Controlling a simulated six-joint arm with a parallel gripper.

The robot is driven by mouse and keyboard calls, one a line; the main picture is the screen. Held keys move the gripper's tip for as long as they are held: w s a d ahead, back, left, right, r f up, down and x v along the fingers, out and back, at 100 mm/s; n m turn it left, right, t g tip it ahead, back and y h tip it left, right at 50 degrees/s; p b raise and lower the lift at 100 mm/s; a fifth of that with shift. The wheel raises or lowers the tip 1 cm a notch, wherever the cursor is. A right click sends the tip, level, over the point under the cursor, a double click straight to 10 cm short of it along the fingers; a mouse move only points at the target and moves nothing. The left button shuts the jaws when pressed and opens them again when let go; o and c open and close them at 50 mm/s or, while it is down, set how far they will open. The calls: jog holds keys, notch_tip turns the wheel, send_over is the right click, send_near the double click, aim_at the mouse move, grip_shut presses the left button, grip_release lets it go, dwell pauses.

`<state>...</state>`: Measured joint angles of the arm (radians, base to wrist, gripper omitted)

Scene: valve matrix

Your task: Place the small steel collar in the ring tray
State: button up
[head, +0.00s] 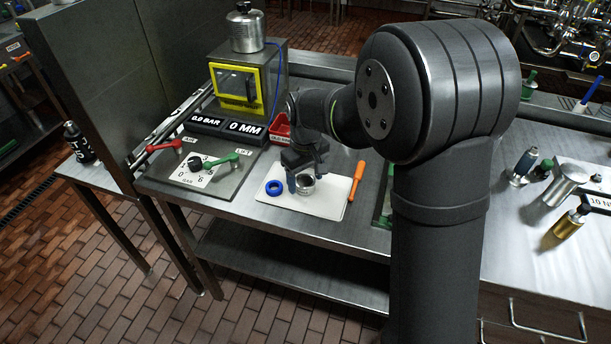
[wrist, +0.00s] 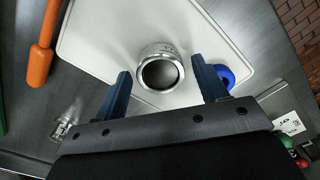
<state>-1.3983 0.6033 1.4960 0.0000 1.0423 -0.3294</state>
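A round steel collar (wrist: 161,68) with a dark open bore and small marks on its rim stands on a white, round-cornered tray (wrist: 100,40). The head view also shows the collar (head: 306,184) on the tray (head: 325,205), partly hidden by my gripper. My gripper (wrist: 162,80) is open, its two blue fingers on either side of the collar with visible gaps. I cannot tell the exact height of the fingertips. A blue ring (head: 274,187) lies on the tray, left of the collar. I cannot tell whether this white tray is the ring tray.
An orange-handled tool (head: 356,182) lies at the tray's right edge. A small shiny fitting (wrist: 65,127) sits off the tray. A red bin (head: 279,128) stands behind. A valve panel (head: 200,170) with red and green levers is to the left. My arm hides the bench's middle.

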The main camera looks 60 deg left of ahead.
aim_at(305, 182)
notch_tip(305, 182, up, 12)
jog(key=shift+r, duration=0.2)
dwell(0.5)
jog(key=shift+f, duration=0.1)
notch_tip(305, 182, down, 12)
jog(key=shift+r, duration=2.05)
jog(key=shift+f, duration=0.1)
